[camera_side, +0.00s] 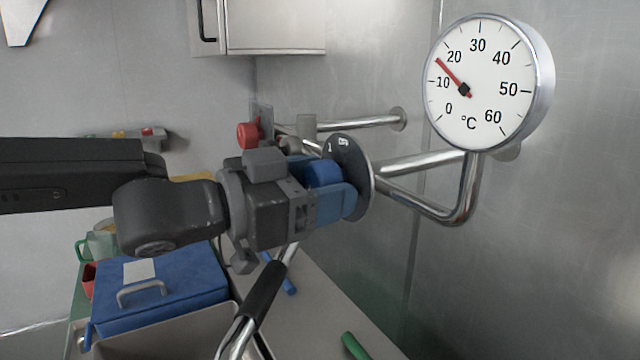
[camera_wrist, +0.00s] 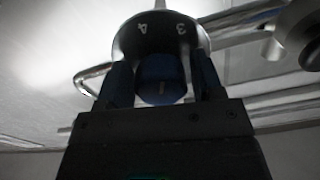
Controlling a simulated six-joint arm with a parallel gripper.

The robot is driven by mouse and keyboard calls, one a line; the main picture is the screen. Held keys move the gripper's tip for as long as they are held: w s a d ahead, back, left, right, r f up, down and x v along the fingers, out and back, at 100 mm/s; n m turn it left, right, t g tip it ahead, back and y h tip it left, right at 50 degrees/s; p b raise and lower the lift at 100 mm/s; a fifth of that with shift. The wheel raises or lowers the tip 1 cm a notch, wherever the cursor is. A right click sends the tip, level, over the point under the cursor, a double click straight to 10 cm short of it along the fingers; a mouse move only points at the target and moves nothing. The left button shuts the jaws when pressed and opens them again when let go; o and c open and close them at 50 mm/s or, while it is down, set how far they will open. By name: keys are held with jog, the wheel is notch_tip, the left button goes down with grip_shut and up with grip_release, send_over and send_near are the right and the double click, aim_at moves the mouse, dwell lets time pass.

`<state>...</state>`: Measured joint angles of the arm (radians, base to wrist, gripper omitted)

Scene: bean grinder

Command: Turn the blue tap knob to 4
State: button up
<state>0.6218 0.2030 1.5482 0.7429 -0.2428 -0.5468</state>
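The blue tap knob (camera_side: 322,173) sits in front of a dark round dial plate (camera_side: 361,172) on the wall pipes. In the wrist view the knob (camera_wrist: 161,72) is in the middle, with a faint mark on its face. The dial plate (camera_wrist: 160,35) shows an upside-down 4 at upper left and 3 at upper right. My gripper (camera_side: 336,203) is at the knob, its blue fingers reaching toward the plate. The knob's pointer is not clear.
A thermometer (camera_side: 480,85) at upper right has its red needle between 10 and 20. A red knob (camera_side: 248,135) is behind my gripper. Steel pipes (camera_side: 430,160) run along the wall. A blue-lidded box (camera_side: 165,285) and a black-handled lever (camera_side: 265,292) are below.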

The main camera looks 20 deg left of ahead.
jog(key=shift+o, duration=1.1)
jog(key=v, duration=1.4)
jog(key=x, duration=1.3)
jog(key=shift+r, duration=0.3)
jog(key=shift+c, duration=0.2)
